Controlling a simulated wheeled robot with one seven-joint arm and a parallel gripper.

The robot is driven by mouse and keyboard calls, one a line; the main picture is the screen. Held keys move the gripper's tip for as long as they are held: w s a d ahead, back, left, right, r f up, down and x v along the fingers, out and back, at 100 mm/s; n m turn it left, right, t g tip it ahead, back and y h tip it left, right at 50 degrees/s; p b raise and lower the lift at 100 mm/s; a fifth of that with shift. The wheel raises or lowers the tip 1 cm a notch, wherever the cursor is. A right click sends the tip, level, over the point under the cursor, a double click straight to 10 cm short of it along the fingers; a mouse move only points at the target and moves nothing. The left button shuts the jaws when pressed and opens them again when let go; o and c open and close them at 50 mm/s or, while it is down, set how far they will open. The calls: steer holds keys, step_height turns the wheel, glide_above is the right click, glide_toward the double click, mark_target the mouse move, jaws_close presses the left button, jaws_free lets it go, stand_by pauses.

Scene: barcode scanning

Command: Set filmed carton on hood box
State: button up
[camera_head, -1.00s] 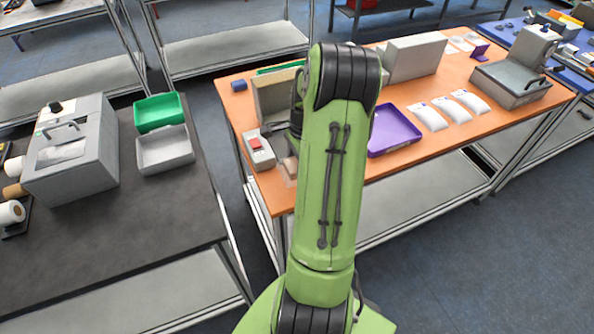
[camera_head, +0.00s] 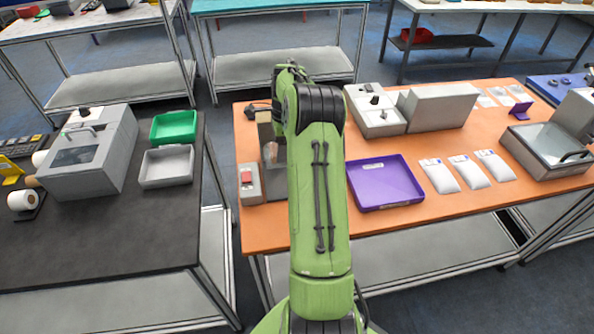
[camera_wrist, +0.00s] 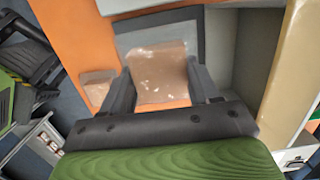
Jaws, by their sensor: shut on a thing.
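My gripper (camera_wrist: 166,92) is shut on a brown carton (camera_wrist: 160,70) with shiny, film-like glints, held between its two dark fingers in the wrist view. Behind the carton is an open box with grey inner faces and a tan outer wall (camera_wrist: 292,62), which may be the hood box. I cannot tell whether the carton touches the box.
A grey unit with a red button (camera_head: 249,182) stands left of the box. A purple tray (camera_head: 385,184), white pouches (camera_head: 438,176) and a knobbed grey unit (camera_head: 376,117) are to the right.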

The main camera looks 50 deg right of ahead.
mark_target(280, 179)
steer(key=f, duration=1)
steer(key=shift+w+a+b, duration=0.1)
steer(key=shift+a+b, duration=0.1)
steer(key=shift+b, duration=0.1)
steer(key=o, duration=1.2)
steer(key=r, duration=0.8)
steer(key=s+d+r+p, duration=0.1)
steer(key=r, duration=0.3)
steer(key=s+a+r+n+t+h, duration=0.1)
steer(key=s+a+r+n, duration=0.1)
steer(key=a+r+n, duration=0.8)
steer(key=s+a+r+n+t+h, duration=0.15)
steer(key=a+r+n, duration=0.4)
steer(key=a, duration=0.75)
steer(key=s+a+n+t, duration=0.1)
steer(key=s+a+n, duration=0.4)
steer(key=s, duration=0.3)
steer(key=s+a+n+t+y, duration=0.1)
steer(key=s+a+n, duration=0.4)
steer(key=s, duration=0.4)
steer(key=shift+a+f, duration=0.35)
steer(key=shift+a, duration=0.4)
